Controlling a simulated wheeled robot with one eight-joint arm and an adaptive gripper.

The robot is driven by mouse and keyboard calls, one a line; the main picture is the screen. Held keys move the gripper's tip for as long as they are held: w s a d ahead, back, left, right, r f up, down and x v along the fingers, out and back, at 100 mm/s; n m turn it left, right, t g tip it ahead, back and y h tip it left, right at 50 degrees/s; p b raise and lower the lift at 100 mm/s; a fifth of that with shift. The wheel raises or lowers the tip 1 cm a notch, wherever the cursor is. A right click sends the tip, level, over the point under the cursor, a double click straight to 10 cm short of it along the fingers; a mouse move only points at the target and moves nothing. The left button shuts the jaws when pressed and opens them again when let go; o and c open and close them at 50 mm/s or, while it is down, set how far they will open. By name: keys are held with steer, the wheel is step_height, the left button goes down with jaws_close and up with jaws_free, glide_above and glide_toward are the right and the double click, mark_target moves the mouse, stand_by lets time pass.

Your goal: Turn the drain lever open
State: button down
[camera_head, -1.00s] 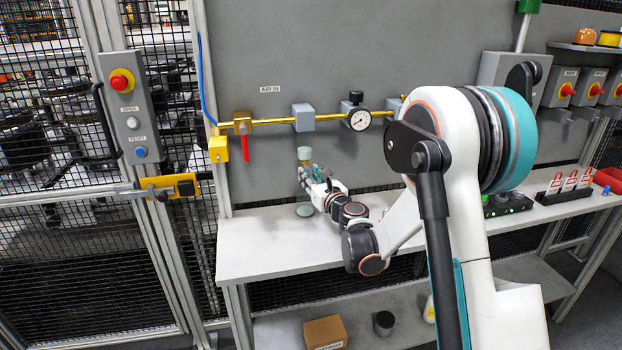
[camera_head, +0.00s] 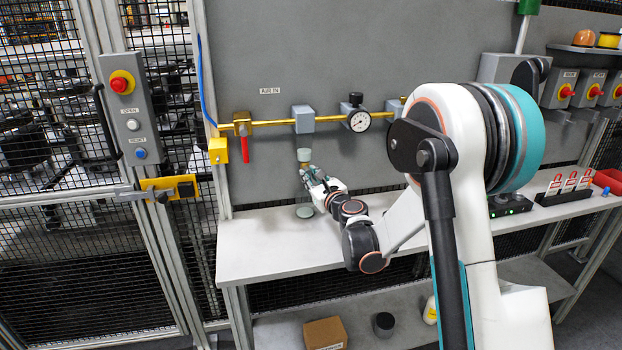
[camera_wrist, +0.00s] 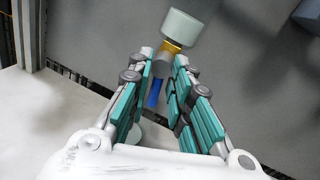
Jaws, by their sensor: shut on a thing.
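The drain lever is a small blue bar (camera_wrist: 154,93) hanging below a grey valve body (camera_wrist: 163,66) and brass fitting (camera_wrist: 173,47). These sit under a pale translucent bowl (camera_wrist: 186,27), which also shows in the head view (camera_head: 304,155) below the pipe. My gripper (camera_wrist: 165,66) has its teal-padded fingers on either side of the valve and lever, shut on the lever; the exact contact is hard to see. In the head view my gripper (camera_head: 305,172) is just under the bowl and hides the lever.
A brass pipe (camera_head: 270,123) runs along the grey panel, with a grey block (camera_head: 304,119), a gauge (camera_head: 359,120) and a red-handled valve (camera_head: 245,149). A round dish (camera_head: 305,211) lies on the pale bench (camera_head: 260,248) below my gripper. The bench front is clear.

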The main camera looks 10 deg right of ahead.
steer(key=n, duration=0.2)
steer(key=n+h, duration=0.1)
steer(key=n, duration=0.1)
steer(key=n+g, duration=0.1)
steer(key=n, duration=0.2)
steer(key=shift+d+r+p, duration=0.1)
steer(key=shift+r+p, duration=0.2)
steer(key=n+h, duration=0.1)
steer(key=n, duration=0.2)
steer(key=shift+r, duration=0.1)
steer(key=shift+r+n+h, duration=0.1)
steer(key=shift+n+h, duration=0.6)
steer(key=shift+n, duration=0.9)
steer(key=c, duration=1.7)
jaws_free()
steer(key=shift+s, duration=0.1)
